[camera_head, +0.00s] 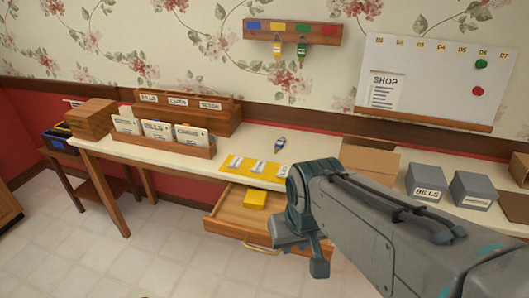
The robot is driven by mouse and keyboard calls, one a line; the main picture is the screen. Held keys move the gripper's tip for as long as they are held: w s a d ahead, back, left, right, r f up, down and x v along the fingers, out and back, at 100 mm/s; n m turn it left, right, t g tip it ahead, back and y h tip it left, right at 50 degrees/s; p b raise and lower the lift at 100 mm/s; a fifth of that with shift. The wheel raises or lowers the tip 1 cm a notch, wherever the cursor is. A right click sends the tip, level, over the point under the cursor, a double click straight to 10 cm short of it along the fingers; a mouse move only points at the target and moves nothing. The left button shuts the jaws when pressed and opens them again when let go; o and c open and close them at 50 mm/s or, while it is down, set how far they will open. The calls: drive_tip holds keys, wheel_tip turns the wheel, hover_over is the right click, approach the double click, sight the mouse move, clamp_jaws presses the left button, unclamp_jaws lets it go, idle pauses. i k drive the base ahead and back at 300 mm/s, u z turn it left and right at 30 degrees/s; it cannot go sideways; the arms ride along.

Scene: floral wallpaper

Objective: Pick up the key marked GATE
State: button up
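A key rack (293,32) with blue, yellow, green and red patches hangs on the wall. A yellow-tagged key (277,47) and a green-tagged key (301,47) hang from it. A blue-tagged key (280,142) lies on the desk below the rack. I cannot read any tag, so I cannot tell which key is marked GATE. My gripper (319,262) appears at the lower end of my arm, in front of the desk and right of the open drawer. It is apart from all the keys seen. Its fingers are not clear enough to show open or shut.
The drawer (222,215) is pulled out with a yellow box (255,199) inside. A yellow mat (233,163) with several small pale items lies on the desk (190,160). Letter holders (205,151) stand left, grey boxes (430,181) right. My arm hides part of the desk.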

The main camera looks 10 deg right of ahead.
sight(279, 144)
drive_tip(key=u, duration=1.65)
drive_tip(key=i, duration=2)
drive_tip(key=z, duration=3.3)
drive_tip(key=i, duration=0.5)
drive_tip(key=u, duration=0.05)
